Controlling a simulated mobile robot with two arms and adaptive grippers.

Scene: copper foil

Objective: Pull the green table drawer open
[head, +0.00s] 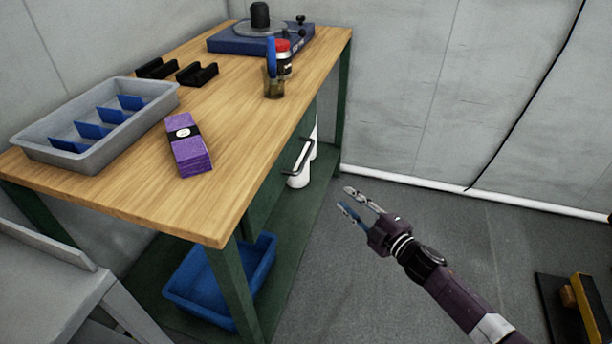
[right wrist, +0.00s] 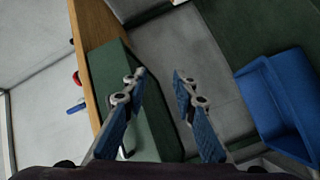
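The green drawer (head: 265,198) sits under the wooden top of the table (head: 130,195) and appears closed. Its dark bar handle (head: 297,158) sticks out from the front. My right gripper (head: 347,200) is open and empty, to the right of the handle and apart from it. In the right wrist view, the two blue-padded fingers (right wrist: 160,76) stand apart, with the green drawer body (right wrist: 118,82) beyond the left finger. The handle cannot be made out clearly there. My left gripper is in neither view.
A blue bin (head: 205,300) is on the lower shelf.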

